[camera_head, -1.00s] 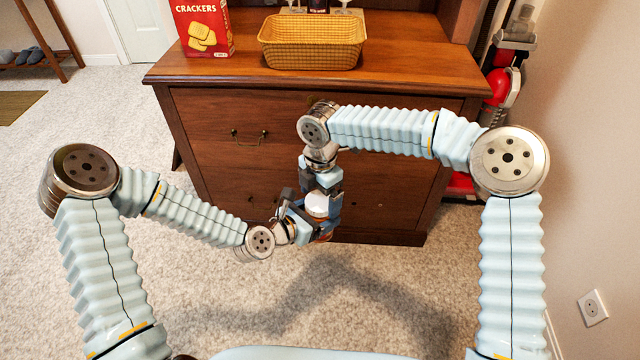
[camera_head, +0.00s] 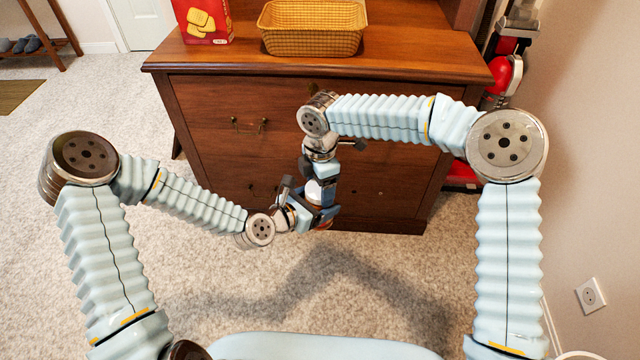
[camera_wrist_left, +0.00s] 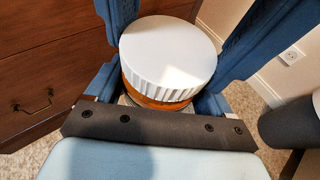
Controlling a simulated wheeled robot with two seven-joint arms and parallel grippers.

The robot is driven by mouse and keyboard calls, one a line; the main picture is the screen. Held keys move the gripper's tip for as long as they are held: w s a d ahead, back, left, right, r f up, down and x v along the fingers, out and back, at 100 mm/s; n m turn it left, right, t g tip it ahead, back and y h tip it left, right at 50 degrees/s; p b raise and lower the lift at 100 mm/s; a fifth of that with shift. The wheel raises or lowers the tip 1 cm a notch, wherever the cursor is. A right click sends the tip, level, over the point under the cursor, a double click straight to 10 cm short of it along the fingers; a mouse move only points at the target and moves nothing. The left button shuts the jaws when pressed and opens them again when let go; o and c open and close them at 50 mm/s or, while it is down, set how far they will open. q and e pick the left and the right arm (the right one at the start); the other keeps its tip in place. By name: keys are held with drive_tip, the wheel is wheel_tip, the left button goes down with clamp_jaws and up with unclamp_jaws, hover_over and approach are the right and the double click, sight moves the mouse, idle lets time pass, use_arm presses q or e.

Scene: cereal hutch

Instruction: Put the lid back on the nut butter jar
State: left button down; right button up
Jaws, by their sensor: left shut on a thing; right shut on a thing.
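The white ribbed lid (camera_wrist_left: 170,50) sits level over the mouth of the amber nut butter jar (camera_wrist_left: 160,103) in the left wrist view. No gap shows between them, but I cannot tell how tightly it is seated. In the head view the lid (camera_head: 314,191) and a little of the jar (camera_head: 324,223) show between my grippers. My left gripper (camera_head: 316,214) is shut around the jar from the left. My right gripper (camera_head: 322,187) comes down from above, shut on the lid, its blue fingers at the lid's sides. The jar's lower part is hidden.
A wooden hutch (camera_head: 215,130) with drawers stands just behind my grippers. On its top are a woven basket (camera_head: 313,40) and a red crackers box (camera_head: 205,22). A red and grey upright appliance (camera_head: 503,75) stands to its right. The carpet in front is clear.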

drive_tip(key=m, duration=0.5)
drive_tip(key=o, duration=1.2)
drive_tip(key=shift+c, duration=0.2)
drive_tip(key=shift+r, duration=2.3)
wheel_tip(320, 180, up, 12)
drive_tip(key=shift+w+d+f, duration=0.1)
drive_tip(key=shift+w, duration=0.05)
